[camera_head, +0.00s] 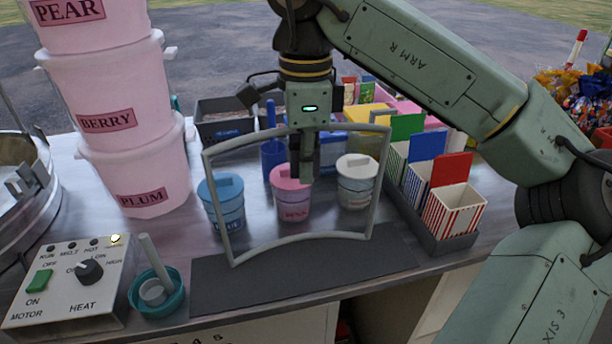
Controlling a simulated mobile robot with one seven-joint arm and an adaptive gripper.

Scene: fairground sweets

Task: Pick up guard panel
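The guard panel (218,205) is a clear pane in a grey frame with a curved lower edge. It is upright and slightly tilted in the picture, in front of three tubs and above or on the dark mat (270,283); I cannot tell whether it touches the mat. My gripper (307,170) points down at the middle of the panel's top bar, with its fingertips below the bar's height. The fingers are seen edge-on, so their gap and any grip on the bar are hidden.
Blue (222,205), pink (291,195) and white (356,182) tubs stand behind the panel. Striped boxes (453,210) are right, pink buckets (140,170) left. A heat control box (70,285) and teal cup (157,296) are front left.

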